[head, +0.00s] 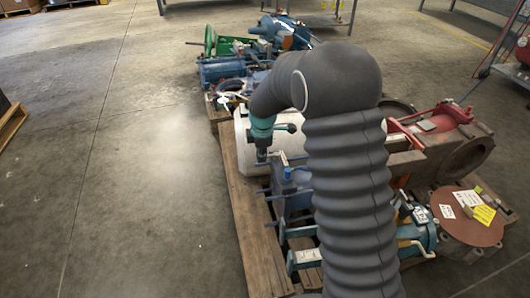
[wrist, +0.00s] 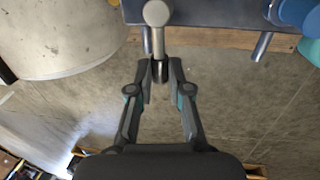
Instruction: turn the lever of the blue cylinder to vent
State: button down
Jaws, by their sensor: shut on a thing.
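The blue cylinder (head: 292,192) lies on the wooden pallet just below my gripper (head: 262,158) in the head view, partly hidden by my arm. Its blue body (wrist: 205,14) runs along the top of the wrist view. A lever (wrist: 158,42) with a round grey hub, a pale shaft and a dark end reaches from it toward my gripper (wrist: 160,72). My gripper's fingers are closed around the dark end of the lever. No vent marking can be read.
A large pale drum (head: 245,143) lies close beside the gripper; it also fills the upper left of the wrist view (wrist: 65,40). Red machinery (head: 432,122) and a brown round flange (head: 465,218) stand right of my arm. Open concrete floor (head: 130,150) lies left of the pallet (head: 245,215).

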jog(key=c, duration=1.1)
grip_release()
jog(key=shift+r, duration=0.15)
notch_tip(320, 180, up, 12)
jog(key=s, duration=0.2)
jog(key=shift+d+f, duration=0.2)
jog(key=shift+s, duration=0.1)
